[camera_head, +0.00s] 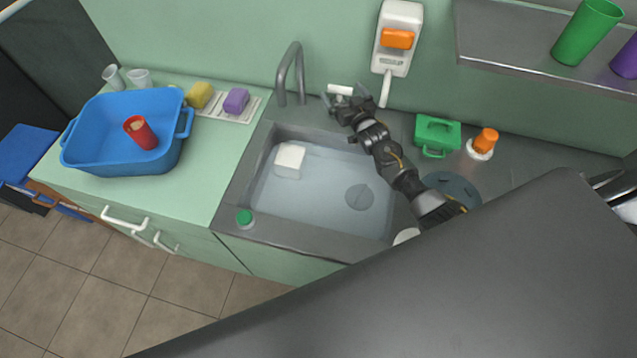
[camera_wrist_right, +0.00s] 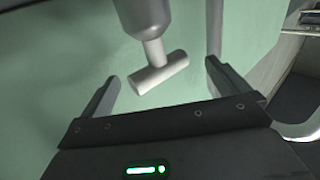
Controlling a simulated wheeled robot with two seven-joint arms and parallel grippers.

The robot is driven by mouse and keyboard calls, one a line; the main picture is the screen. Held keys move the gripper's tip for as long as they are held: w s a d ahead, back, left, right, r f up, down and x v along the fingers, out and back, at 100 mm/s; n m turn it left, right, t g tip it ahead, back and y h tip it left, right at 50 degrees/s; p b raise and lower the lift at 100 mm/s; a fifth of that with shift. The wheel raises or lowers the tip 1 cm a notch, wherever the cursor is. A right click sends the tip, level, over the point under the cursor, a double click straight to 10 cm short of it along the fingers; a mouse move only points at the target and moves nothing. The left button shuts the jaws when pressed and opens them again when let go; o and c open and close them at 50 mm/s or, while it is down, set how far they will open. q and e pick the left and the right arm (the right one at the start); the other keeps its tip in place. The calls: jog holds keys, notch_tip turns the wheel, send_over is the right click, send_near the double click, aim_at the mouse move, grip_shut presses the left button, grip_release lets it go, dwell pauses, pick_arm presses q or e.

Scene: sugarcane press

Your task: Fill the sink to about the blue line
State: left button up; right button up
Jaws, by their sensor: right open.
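The grey sink (camera_head: 258,165) is set in the counter, and its inside looks pale and watery. I cannot make out a blue line or the exact water level. A grey curved faucet (camera_head: 291,72) stands behind it. A white tap handle (camera_head: 340,89) is on the wall side to the right of the faucet. My right gripper (camera_head: 343,101) is open at this handle. In the right wrist view the T-shaped handle (camera_wrist_right: 160,73) lies between the spread fingers of the gripper (camera_wrist_right: 163,85), apart from both. My left gripper is not in view.
A white block (camera_head: 289,160) and a dark round disc (camera_head: 359,197) are in the sink. A blue tub (camera_head: 100,155) with a red cup (camera_head: 141,133) stands left. Sponges (camera_head: 199,95) lie on a tray. A white-and-orange dispenser (camera_head: 398,38) hangs above; a green box (camera_head: 437,135) stands right.

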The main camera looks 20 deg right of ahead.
jog(key=y, duration=0.1)
jog(key=n+y+b, duration=0.1)
jog(key=n+y, duration=0.1)
jog(key=shift+w+d+f, duration=0.1)
jog(key=shift+d+f, duration=0.15)
jog(key=shift+d, duration=0.15)
jog(key=n+y, duration=0.1)
jog(key=g+y+b, duration=0.1)
jog(key=shift+s+d+n+y, duration=0.1)
jog(key=shift+s+n+y, duration=0.3)
jog(key=b+v, duration=0.2)
jog(key=v, duration=0.8)
jog(key=s+a+r+n+g+y+p, duration=0.1)
jog(key=s+a+n+g+y, duration=0.1)
jog(key=s+a+y, duration=0.3)
jog(key=s+a+r+n+g+y+p, duration=0.1)
jog(key=s+a+n+y, duration=0.3)
jog(key=s+a, duration=0.9)
jog(key=shift+s+a+r+g+y, duration=0.4)
jog(key=shift+a+r+g+y, duration=0.5)
jog(key=shift+a, duration=2.6)
jog(key=shift+f, duration=0.2)
